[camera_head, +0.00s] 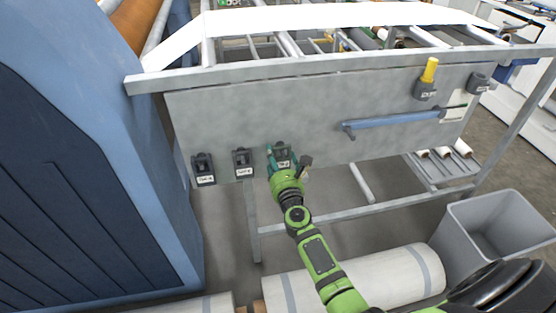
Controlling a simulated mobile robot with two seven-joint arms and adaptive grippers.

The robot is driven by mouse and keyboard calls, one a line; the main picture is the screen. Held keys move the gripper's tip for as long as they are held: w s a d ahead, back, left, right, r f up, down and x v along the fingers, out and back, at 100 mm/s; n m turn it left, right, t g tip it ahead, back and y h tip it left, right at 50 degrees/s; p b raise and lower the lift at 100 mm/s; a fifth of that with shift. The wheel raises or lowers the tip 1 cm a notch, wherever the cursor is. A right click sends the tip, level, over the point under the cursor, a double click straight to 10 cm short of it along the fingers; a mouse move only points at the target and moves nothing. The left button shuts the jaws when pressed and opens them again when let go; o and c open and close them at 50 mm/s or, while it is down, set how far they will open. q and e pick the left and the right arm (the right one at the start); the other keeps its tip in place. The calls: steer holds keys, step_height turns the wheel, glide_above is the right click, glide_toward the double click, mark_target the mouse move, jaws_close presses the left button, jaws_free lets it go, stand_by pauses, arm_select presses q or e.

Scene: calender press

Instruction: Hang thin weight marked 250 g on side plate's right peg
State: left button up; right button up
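The grey side plate (330,115) stands upright below the frame's top rail. Three dark weights with white labels hang at its lower left: a left one (203,168), a middle one (243,162) and a right one (282,153). The labels are too small to read surely, so I cannot tell which is marked 250 g. My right gripper (286,163) is at the right one of these, its fingers partly covering it; its grip is unclear. At the plate's upper right, a dark holder with a yellow cylinder (428,78) and another dark labelled piece (479,83) are mounted. My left gripper is out of view.
A blue bar (395,121) sticks out from the plate's right half. A blue machine housing (80,150) stands close on the left. A grey bin (495,225) and a large white roll (355,278) are below at the right and front.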

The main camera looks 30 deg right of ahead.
steer(key=shift+o, duration=0.7)
steer(key=shift+f, duration=0.1)
steer(key=shift+s+a, duration=0.15)
steer(key=shift+s, duration=0.1)
steer(key=v, duration=1.2)
steer(key=s+a+f+n+g+y, duration=0.2)
steer(key=s+a+f+n, duration=0.15)
steer(key=f+n, duration=0.5)
steer(key=s+a+f+n+g+y, duration=0.2)
steer(key=s+f+n+g, duration=0.3)
steer(key=f, duration=0.6)
steer(key=s+a+f+n+y, duration=0.1)
steer(key=s+a+f+n, duration=0.2)
steer(key=f+n, duration=0.6)
steer(key=s+d+f+n+g, duration=0.1)
steer(key=s+f+n+g, duration=0.2)
steer(key=s, duration=0.7)
steer(key=s+d+f+n+g, duration=0.2)
steer(key=s+f+n+g, duration=0.1)
steer(key=s+f+n, duration=0.5)
steer(key=s+d+f+n+g, duration=0.1)
steer(key=s+f+n+g, duration=0.2)
steer(key=s+f+n, duration=0.2)
steer(key=s+n, duration=0.3)
steer(key=s, duration=0.4)
steer(key=shift+d+f+h, duration=0.2)
steer(key=shift+f+h, duration=0.1)
